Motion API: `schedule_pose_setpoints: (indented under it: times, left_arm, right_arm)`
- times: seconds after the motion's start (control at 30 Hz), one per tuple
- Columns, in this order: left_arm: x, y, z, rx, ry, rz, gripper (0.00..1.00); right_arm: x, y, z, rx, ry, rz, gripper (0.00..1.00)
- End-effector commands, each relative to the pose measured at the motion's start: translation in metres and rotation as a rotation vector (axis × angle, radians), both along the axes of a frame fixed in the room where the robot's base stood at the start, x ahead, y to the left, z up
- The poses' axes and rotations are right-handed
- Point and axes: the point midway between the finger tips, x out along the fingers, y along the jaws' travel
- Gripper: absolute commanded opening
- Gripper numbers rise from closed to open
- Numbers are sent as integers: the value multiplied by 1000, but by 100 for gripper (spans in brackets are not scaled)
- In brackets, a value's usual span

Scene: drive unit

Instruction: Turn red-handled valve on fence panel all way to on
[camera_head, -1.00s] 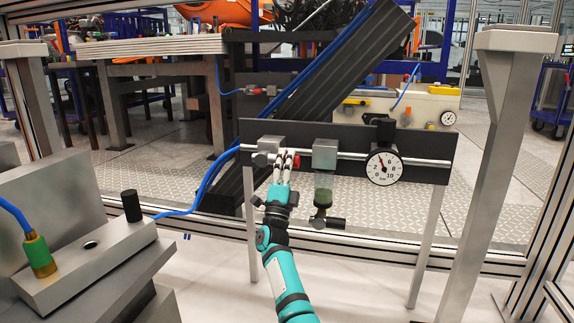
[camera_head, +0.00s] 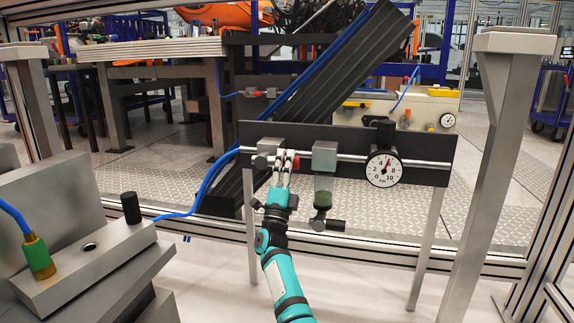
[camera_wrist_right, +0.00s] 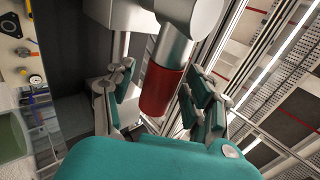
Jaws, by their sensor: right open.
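The valve (camera_head: 270,145) sits at the left of the dark fence panel (camera_head: 345,137), on a metal pipe. Its red handle grip (camera_wrist_right: 163,90) shows large in the right wrist view, on a thick silver stem. My right gripper (camera_head: 284,166) is at the valve in the head view and covers much of the handle. In the right wrist view, my right gripper's fingers (camera_wrist_right: 160,100) are open, spread on both sides of the red grip. Contact with it is unclear. My left gripper is not in view.
A round pressure gauge (camera_head: 383,169) is on the panel's right, its needle pointing up and slightly right. A regulator with a cloudy bowl (camera_head: 323,185) hangs right of my gripper. A blue hose (camera_head: 205,185) runs to the valve. A grey block (camera_head: 95,265) stands left.

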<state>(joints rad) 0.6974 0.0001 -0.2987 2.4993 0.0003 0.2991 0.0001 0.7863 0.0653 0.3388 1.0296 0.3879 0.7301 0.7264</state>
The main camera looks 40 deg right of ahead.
Motion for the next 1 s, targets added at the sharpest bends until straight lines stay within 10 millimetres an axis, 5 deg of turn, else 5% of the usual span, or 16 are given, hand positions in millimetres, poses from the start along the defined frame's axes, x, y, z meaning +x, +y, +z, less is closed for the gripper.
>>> schedule_pose_setpoints:
  times: [0.6,1.0]
  left_arm:
    - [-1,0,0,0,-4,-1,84]
    - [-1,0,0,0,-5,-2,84]
  right_arm:
    - [-48,59,-77,2,2,2,54]
    - [-54,66,-85,1,0,1,54]
